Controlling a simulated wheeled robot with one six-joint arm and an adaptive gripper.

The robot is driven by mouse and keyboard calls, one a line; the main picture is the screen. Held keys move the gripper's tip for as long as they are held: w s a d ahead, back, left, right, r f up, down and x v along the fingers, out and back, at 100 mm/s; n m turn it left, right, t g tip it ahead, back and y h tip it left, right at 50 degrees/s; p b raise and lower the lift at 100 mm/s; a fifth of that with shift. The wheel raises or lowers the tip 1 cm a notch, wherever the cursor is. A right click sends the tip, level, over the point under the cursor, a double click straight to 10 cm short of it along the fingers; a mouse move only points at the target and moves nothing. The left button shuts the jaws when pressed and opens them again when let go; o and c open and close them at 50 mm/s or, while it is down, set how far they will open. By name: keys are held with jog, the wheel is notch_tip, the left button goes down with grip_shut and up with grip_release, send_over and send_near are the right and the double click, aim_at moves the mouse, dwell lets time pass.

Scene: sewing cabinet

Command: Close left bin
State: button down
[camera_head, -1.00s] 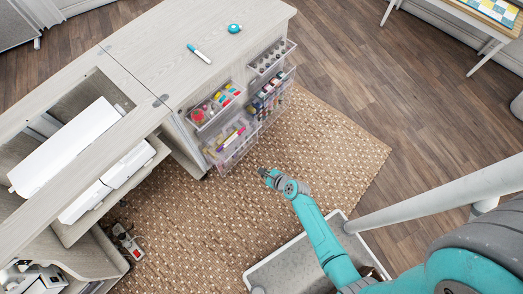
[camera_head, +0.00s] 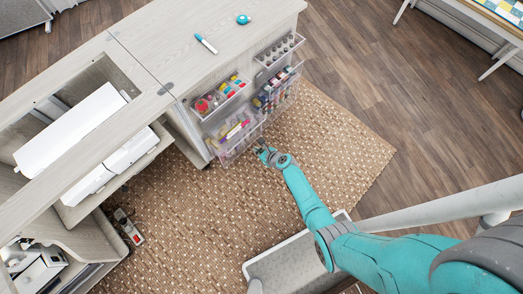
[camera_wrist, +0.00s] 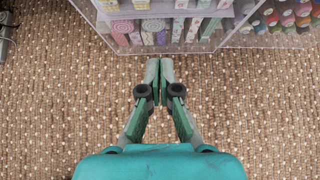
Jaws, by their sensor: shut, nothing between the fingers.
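A clear plastic left bin (camera_head: 234,141) on the cabinet's end panel holds colourful items and tilts outward at its top. In the wrist view, a clear bin with patterned rolls (camera_wrist: 166,36) fills the top edge. My gripper (camera_wrist: 160,64) is shut and empty, its two fingertips together just below that bin's near edge in the picture. In the head view my gripper (camera_head: 262,151) is just right of the left bin's lower end. I cannot tell whether it touches the bin.
An upper left bin (camera_head: 217,99) and right-hand bins (camera_head: 279,51) hang on the same panel. Spools show at the wrist view's upper right (camera_wrist: 290,15). A marker (camera_head: 206,44) and a teal round item (camera_head: 243,19) lie on the cabinet top (camera_head: 165,40).

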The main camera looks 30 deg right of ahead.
jog(key=shift+w+a+r, duration=0.2)
jog(key=shift+w+r, duration=0.1)
jog(key=shift+w, duration=0.25)
jog(key=shift+w+a+r, duration=0.2)
jog(key=shift+w+r, duration=0.15)
jog(key=shift+w, duration=0.25)
jog(key=shift+w+a+r, duration=0.2)
jog(key=shift+w+r, duration=0.1)
jog(key=shift+w, duration=0.25)
jog(key=shift+r, duration=0.15)
